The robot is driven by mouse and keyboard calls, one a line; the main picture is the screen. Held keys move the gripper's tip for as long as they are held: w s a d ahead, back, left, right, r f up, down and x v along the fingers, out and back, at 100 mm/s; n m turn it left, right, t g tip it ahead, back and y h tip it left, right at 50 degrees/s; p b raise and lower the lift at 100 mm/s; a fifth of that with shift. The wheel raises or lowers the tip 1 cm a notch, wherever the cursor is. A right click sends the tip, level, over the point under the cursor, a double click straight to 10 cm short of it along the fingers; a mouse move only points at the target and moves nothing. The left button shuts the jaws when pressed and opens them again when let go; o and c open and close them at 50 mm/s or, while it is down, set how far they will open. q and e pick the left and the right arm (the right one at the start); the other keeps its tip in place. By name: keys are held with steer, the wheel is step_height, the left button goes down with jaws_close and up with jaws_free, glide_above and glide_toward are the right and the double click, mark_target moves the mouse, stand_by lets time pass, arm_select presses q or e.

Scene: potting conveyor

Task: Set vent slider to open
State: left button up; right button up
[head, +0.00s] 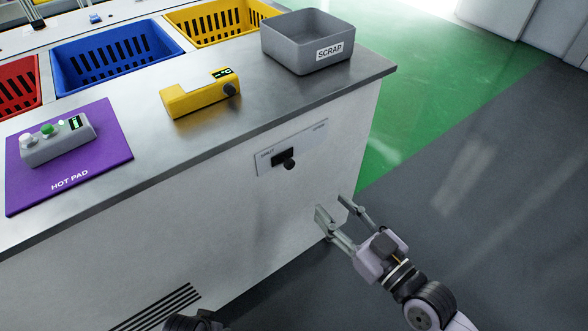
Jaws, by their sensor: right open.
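The vent slider's pale plate (313,142) is fixed to the white front of the counter, below the worktop edge. Its dark slot with a round black knob (289,164) sits left of the plate's middle. Small labels stand at both ends of the plate, too small to read surely. My right gripper (332,207) is open and empty, below and right of the knob and apart from it. Its fingers point up toward the counter front near its right corner.
On the worktop are a grey SCRAP bin (290,58), a yellow device (198,99) and a purple HOT PAD mat (112,150) bearing a grey control box (58,147). Blue (75,85), red (12,102) and yellow crates (205,38) stand behind. Floor right of the counter is clear.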

mark_target(292, 166)
steer(key=x, duration=1.3)
steer(key=shift+w, duration=0.15)
steer(key=shift+w+a+b, duration=0.3)
steer(key=shift+w+a, duration=0.05)
steer(key=shift+w, duration=0.05)
arm_select(q)
steer(key=shift+w+r, duration=0.2)
steer(key=shift+r, duration=0.85)
steer(key=shift+s, duration=0.1)
arm_select(e)
steer(key=shift+c, duration=0.5)
steer(key=c, duration=0.7)
jaws_close()
arm_select(q)
steer(key=shift+w+f, duration=0.1)
steer(key=shift+w, duration=0.15)
arm_select(e)
steer(key=shift+f, duration=0.1)
